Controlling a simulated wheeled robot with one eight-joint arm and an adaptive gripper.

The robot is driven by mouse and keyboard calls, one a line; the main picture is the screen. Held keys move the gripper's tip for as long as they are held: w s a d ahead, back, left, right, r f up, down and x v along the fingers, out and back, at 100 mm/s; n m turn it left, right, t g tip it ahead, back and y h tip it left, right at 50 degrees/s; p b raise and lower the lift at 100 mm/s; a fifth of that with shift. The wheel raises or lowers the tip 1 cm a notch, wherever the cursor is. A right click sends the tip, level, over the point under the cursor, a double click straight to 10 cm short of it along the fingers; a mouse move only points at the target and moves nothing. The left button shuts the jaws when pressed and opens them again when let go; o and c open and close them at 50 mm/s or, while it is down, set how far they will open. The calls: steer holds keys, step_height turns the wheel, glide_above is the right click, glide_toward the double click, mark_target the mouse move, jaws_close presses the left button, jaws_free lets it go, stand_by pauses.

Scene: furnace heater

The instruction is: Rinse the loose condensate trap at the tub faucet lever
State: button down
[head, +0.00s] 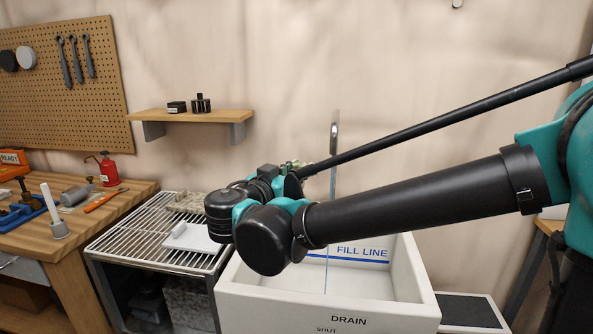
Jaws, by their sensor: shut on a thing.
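My gripper (283,182) is at the end of my bent wrist, above the back left of the white tub (388,314). It is partly hidden by my wrist and arm. It is shut on a small grey-green thing (294,165), of which only the top edge shows; I cannot tell if this is the condensate trap. The faucet spout (335,131) rises behind my arm, to the right of my gripper. A thin pale vertical line, which looks like running water, drops into the tub (326,265). I cannot make out the faucet lever.
A wire rack (143,231) with a white block (192,240) stands left of the tub. A wooden bench (27,242) with a red can (108,171) and tools is farther left. A wall shelf (189,116) is above the rack. My forearm crosses over the tub.

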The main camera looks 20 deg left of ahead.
steer(key=w+d+f, duration=0.1)
steer(key=w+d, duration=0.1)
steer(key=w, duration=0.4)
steer(key=w+d+f, duration=0.1)
steer(key=w+d, duration=0.1)
steer(key=w, duration=0.5)
steer(key=shift+f, duration=0.4)
steer(key=shift+w+d, duration=0.1)
steer(key=shift+d, duration=0.05)
steer(key=shift+d, duration=0.15)
stand_by(0.5)
steer(key=shift+s+d, duration=0.2)
steer(key=shift+d, duration=0.2)
steer(key=shift+a, duration=0.15)
steer(key=shift+w+a, duration=0.15)
steer(key=shift+a, duration=0.3)
steer(key=shift+d, duration=0.2)
steer(key=shift+d, duration=0.4)
steer(key=shift+s, duration=0.2)
